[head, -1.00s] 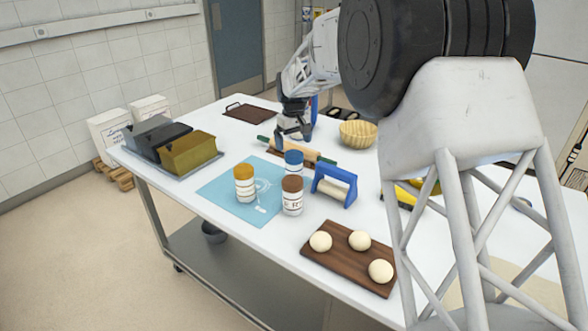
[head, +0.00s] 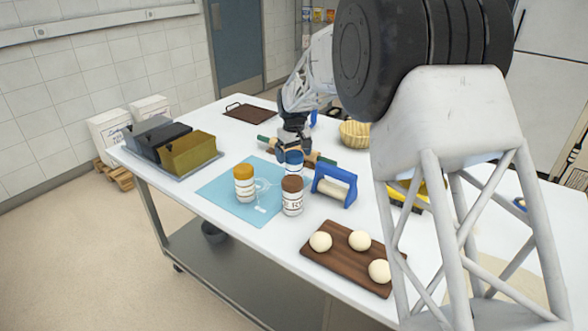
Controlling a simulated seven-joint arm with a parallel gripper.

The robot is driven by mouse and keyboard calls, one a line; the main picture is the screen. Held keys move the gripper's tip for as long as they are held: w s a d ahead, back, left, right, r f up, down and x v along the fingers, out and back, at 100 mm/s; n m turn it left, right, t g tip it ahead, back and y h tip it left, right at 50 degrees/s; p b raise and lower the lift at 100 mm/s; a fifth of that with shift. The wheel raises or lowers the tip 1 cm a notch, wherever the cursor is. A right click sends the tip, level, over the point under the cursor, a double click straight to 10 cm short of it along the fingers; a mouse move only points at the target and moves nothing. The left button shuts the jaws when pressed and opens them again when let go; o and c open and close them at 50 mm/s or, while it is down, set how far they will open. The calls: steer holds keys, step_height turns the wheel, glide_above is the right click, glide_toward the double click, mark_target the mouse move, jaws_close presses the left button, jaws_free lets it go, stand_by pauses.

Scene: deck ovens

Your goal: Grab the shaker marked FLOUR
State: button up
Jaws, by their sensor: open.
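Three shakers stand upright around the blue mat (head: 222,196). One has an orange lid (head: 244,183); its label is too small to read. One has a brown lid (head: 292,196), with a label that seems to start with "RY". My gripper (head: 293,150) is open, pointing down right at the blue lid. I cannot tell whether its fingers are around the lid or just behind it.
A rolling pin (head: 268,147) lies behind the shakers. A blue-framed roller tool (head: 336,186) stands close on the right. A board (head: 343,265) with dough balls is in front, loaf tins (head: 188,153) at left, a basket (head: 354,133) behind. The mat's left part is clear.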

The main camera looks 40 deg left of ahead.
steer(key=shift+f, duration=1.35)
steer(key=c, duration=1.1)
